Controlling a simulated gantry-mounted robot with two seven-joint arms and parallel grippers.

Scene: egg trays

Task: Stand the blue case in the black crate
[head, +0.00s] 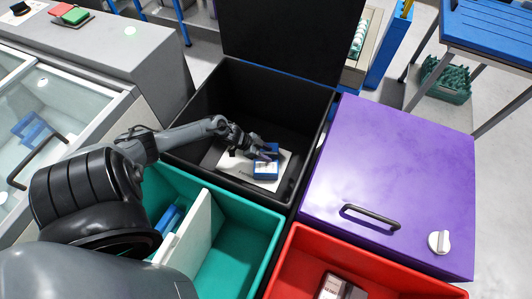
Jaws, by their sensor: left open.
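The blue case (265,168) stands inside the black crate (188,150), on a pale sheet or board (283,165) on the crate's floor. My left arm reaches over the crate's left wall, and my left gripper (262,156) is open right at the case's upper left side. Whether its fingers touch the case is too small to tell. The crate's black lid (290,40) stands raised at the back. My right gripper is not in view.
A teal bin (235,250) with a white divider (195,240) and a blue item (168,218) is in front. A red bin (300,265) holds a boxed item (340,287). A purple closed box (400,160) is at right. A glass-topped cabinet (50,110) is at left.

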